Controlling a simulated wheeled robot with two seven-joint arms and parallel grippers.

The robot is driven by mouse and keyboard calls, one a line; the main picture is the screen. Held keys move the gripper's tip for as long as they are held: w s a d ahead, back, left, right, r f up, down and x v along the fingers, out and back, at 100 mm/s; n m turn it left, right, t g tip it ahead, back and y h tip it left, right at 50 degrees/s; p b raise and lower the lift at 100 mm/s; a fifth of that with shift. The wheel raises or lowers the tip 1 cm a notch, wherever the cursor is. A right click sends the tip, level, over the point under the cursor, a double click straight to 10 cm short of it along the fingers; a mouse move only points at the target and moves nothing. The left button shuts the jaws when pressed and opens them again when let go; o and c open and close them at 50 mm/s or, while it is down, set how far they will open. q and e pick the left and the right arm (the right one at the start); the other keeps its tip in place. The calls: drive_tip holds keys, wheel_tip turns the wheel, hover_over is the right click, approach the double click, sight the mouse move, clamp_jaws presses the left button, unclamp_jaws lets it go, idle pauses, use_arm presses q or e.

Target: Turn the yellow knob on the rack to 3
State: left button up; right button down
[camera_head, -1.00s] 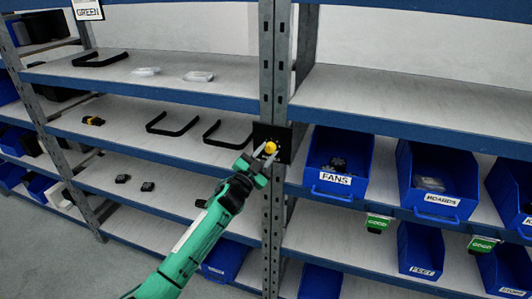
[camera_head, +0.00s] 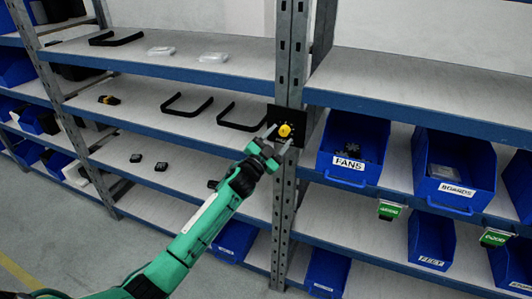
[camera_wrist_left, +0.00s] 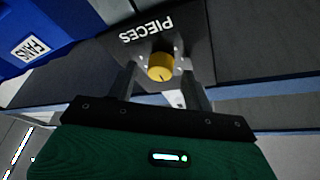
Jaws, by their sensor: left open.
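The yellow knob (camera_head: 285,130) sits on a small black panel (camera_head: 297,113) fixed to the grey rack post. In the left wrist view the knob (camera_wrist_left: 160,67) has a dark pointer mark, and the panel (camera_wrist_left: 190,35) reads "PIECES" upside down. The dial numbers are too small to read. My left gripper (camera_head: 276,141) is open, with its fingers on either side of the knob. In the left wrist view its fingertips (camera_wrist_left: 160,75) flank the knob with visible gaps, not closed on it. My right gripper is not in view.
Blue bins labelled FANS (camera_head: 349,163) and BOARDS (camera_head: 457,189) stand on the shelf to the right of the post. Black handles (camera_head: 240,124) lie on the shelf to the left. The grey rack post (camera_head: 283,215) runs below the panel.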

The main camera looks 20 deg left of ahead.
use_arm(q)
drive_tip(key=b+v, duration=0.3)
drive_tip(key=v, duration=1)
drive_tip(key=shift+b, duration=0.4)
drive_tip(key=shift+w+f, duration=0.1)
drive_tip(key=shift+f, duration=0.1)
